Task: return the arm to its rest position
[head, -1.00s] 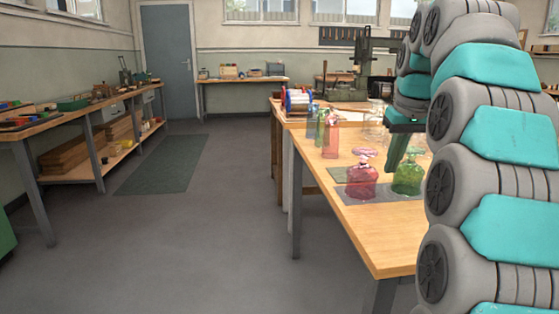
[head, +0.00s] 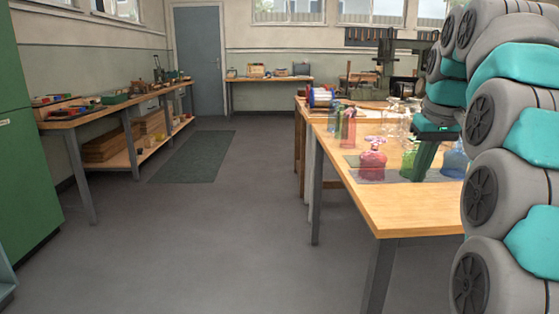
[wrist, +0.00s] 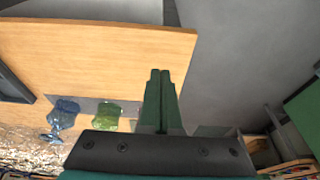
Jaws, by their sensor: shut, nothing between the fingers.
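My arm is folded in a tall curve at the right of the head view. It hides part of the bench.
A green cabinet (head: 25,150) stands at the left. A long side bench (head: 100,115) runs along the left wall. The middle floor is clear.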

